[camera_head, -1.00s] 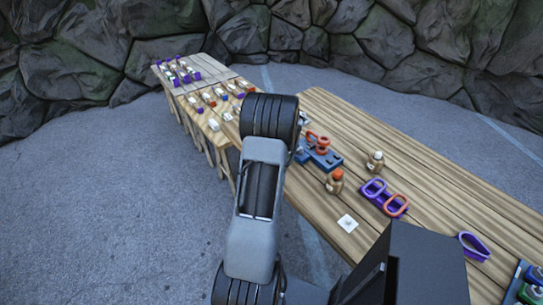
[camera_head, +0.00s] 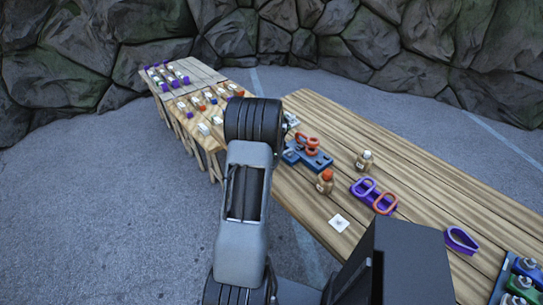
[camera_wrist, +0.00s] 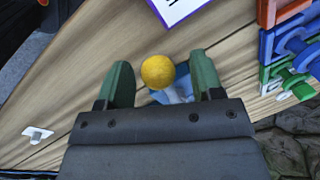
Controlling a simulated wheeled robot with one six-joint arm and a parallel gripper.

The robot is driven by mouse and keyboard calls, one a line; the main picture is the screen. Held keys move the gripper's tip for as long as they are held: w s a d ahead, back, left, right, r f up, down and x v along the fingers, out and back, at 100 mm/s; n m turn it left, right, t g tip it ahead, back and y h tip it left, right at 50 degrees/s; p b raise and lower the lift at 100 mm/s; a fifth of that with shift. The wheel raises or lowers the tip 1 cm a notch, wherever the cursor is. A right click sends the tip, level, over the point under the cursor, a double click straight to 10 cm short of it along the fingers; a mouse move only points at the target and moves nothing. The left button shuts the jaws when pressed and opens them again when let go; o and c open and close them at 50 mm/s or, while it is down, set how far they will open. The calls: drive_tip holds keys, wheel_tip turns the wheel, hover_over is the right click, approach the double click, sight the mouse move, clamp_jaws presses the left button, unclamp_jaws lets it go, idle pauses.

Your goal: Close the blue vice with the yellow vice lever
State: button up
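In the wrist view, a round yellow knob (camera_wrist: 158,72), which looks like the end of the vice lever, stands on a short pale stem. My gripper (camera_wrist: 162,84) is open, with one green finger on each side of the knob and a visible gap to both. A light blue flat patch shows below the stem; I cannot tell what it is. A blue vice-like part (camera_wrist: 290,42) stands at the right, between a red and a green one. In the head view, blue and green vice-like parts (camera_head: 524,284) stand at the lower right corner. My gripper is hidden there.
A white card with a purple edge (camera_wrist: 176,8) shows in the wrist view.

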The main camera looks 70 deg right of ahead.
wheel_tip(320, 180, up, 14)
drive_tip(key=s+a+b, duration=0.1)
drive_tip(key=a, duration=0.1)
drive_tip(key=shift+s+f, duration=0.25)
drive_tip(key=shift+s, duration=0.1)
idle(0.8)
drive_tip(key=w+a+n, duration=0.7)
drive_tip(key=a+n, duration=0.2)
drive_tip(key=a, duration=0.4)
drive_tip(key=w+a+n, duration=0.7)
drive_tip(key=a+n, duration=0.2)
drive_tip(key=a, duration=0.4)
drive_tip(key=a+r+n+t+y, duration=0.1)
drive_tip(key=a+r+n+t, duration=0.2)
drive_tip(key=a+n, duration=0.7)
drive_tip(key=a, duration=1.2)
drive_tip(key=shift+w+a+n+y, duration=0.3)
drive_tip(key=shift+a+n+y, duration=0.1)
